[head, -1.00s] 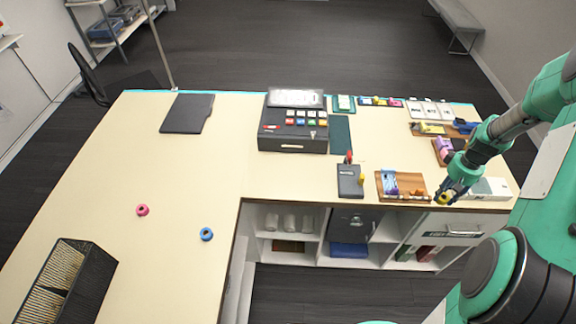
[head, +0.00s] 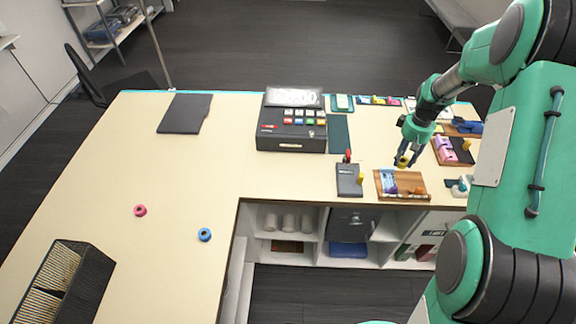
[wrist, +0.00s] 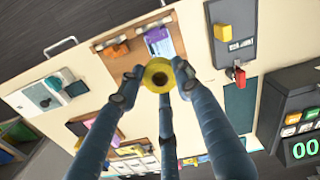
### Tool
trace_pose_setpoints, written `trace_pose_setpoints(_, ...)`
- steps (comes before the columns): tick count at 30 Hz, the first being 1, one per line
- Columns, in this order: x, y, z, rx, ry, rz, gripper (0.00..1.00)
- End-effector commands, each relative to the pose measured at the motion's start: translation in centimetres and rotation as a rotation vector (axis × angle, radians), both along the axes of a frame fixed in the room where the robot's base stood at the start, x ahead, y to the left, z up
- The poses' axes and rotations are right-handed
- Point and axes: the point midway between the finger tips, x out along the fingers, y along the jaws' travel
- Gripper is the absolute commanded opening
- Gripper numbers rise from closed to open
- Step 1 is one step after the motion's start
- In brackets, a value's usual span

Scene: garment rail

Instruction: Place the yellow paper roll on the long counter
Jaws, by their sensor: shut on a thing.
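The yellow paper roll (wrist: 158,75) is held between the fingers of my gripper (wrist: 160,85), with its round hole facing the wrist camera. In the head view my gripper (head: 407,157) points down, with the yellow roll (head: 402,162) at its fingertips, over the counter just behind a wooden board. My gripper is shut on the roll. The long counter (head: 270,190) is a pale L-shaped top that runs left and toward the front. A pink roll (head: 140,211) and a blue roll (head: 205,235) lie on its left part, apart from each other.
A cash register (head: 292,125) stands at the back middle. The wooden board (head: 415,185) and a dark block with red and yellow pieces (head: 349,180) sit near the front edge. A black wire basket (head: 65,285) stands front left. The counter's left part is largely clear.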

Motion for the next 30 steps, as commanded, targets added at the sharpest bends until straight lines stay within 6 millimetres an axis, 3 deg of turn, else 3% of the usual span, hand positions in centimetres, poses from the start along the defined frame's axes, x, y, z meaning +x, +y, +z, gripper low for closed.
trace_pose_setpoints(1,1.1,1.8,-0.2,0.000,0.000,0.027,0.15)
trace_pose_setpoints(6,4.1,7.2,-0.1,0.000,0.000,0.104,0.15)
trace_pose_setpoints(15,8.0,17.7,-0.1,0.000,0.001,0.239,0.15)
trace_pose_setpoints(22,10.0,26.2,0.0,0.000,0.001,0.342,0.15)
trace_pose_setpoints(30,10.9,36.8,0.0,0.000,0.002,0.463,0.15)
